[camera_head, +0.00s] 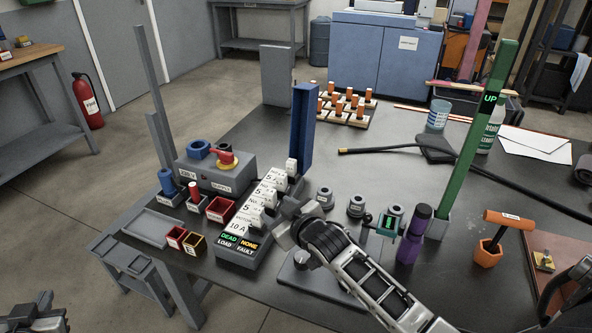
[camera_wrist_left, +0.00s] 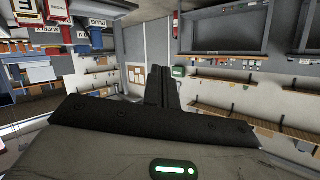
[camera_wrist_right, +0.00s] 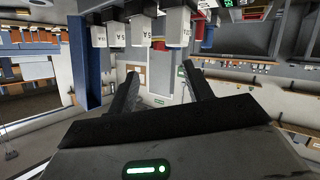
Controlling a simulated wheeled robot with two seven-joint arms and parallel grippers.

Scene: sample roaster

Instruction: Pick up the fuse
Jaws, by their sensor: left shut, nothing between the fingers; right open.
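A row of white fuse blocks (camera_head: 257,214), marked 5 A and 10 A, stands in a grey holder (camera_head: 237,261) on the dark table. Several blocks also show upside down along the top of the right wrist view (camera_wrist_right: 140,31). My right gripper (camera_head: 286,214) is open beside the right side of the row, near its front blocks. Its two fingers (camera_wrist_right: 160,88) are apart with nothing between them. Which block is the fuse in question I cannot tell. My left gripper (camera_head: 38,318) is shut and empty at the lower left, away from the table; its fingers are together (camera_wrist_left: 160,86).
A tall blue post (camera_head: 301,128) rises behind the row. A grey box with a red knob (camera_head: 222,158), red bins (camera_head: 220,209) and a grey tray (camera_head: 153,227) lie left. Grey round pieces (camera_head: 325,197), a purple bottle (camera_head: 409,246) and a green post (camera_head: 477,145) stand right.

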